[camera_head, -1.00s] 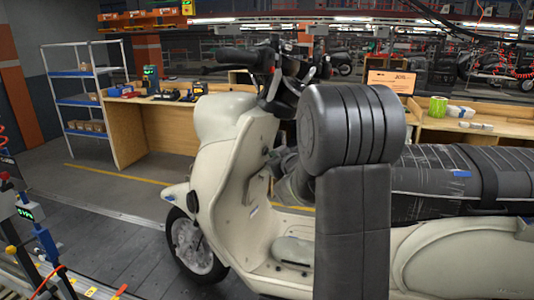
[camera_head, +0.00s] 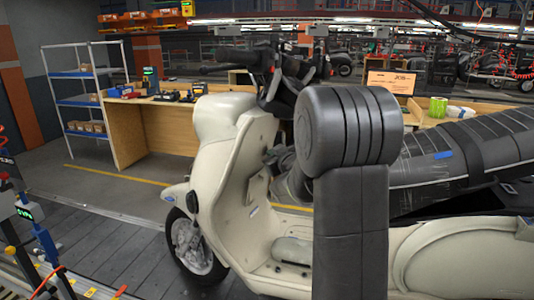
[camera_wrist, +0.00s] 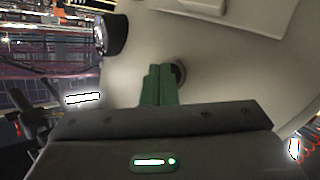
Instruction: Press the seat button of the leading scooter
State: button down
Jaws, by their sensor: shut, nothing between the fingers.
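The cream scooter (camera_head: 235,180) stands across the middle of the head view, its front to the left. Its long black seat (camera_head: 470,150) is tilted, with the right end raised and a dark gap beneath. My arm reaches to the inner side of the front shield; the gripper is mostly hidden there. In the wrist view my gripper (camera_wrist: 160,70) has its green fingers shut together, close to a dark round button-like part (camera_wrist: 180,73) on the cream panel. The fingers partly cover it, and I cannot tell whether they touch it.
A black cylindrical part (camera_wrist: 111,35) juts from the panel left of the fingers. The handlebar (camera_head: 240,58) is above my arm. A wooden bench (camera_head: 155,130) and a shelf rack (camera_head: 85,100) stand behind. The slatted floor (camera_head: 120,245) at left is mostly clear.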

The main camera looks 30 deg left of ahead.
jog(key=shift+d, duration=0.15)
jog(key=shift+d+f, duration=0.2)
jog(key=shift+d, duration=0.5)
jog(key=shift+w+d+f+p, duration=0.1)
jog(key=shift+d+f, duration=0.05)
jog(key=shift+d, duration=0.7)
jog(key=shift+w+d+f+p, duration=0.1)
jog(key=shift+d+f, duration=0.1)
jog(key=shift+d, duration=0.6)
jog(key=shift+d+f+p, duration=0.1)
jog(key=shift+d+f, duration=0.05)
jog(key=shift+d, duration=0.7)
jog(key=shift+a, duration=0.2)
jog(key=d, duration=0.2)
jog(key=d+p, duration=0.1)
jog(key=d, duration=0.1)
jog(key=shift+w+f, duration=0.1)
jog(key=shift+f, duration=0.3)
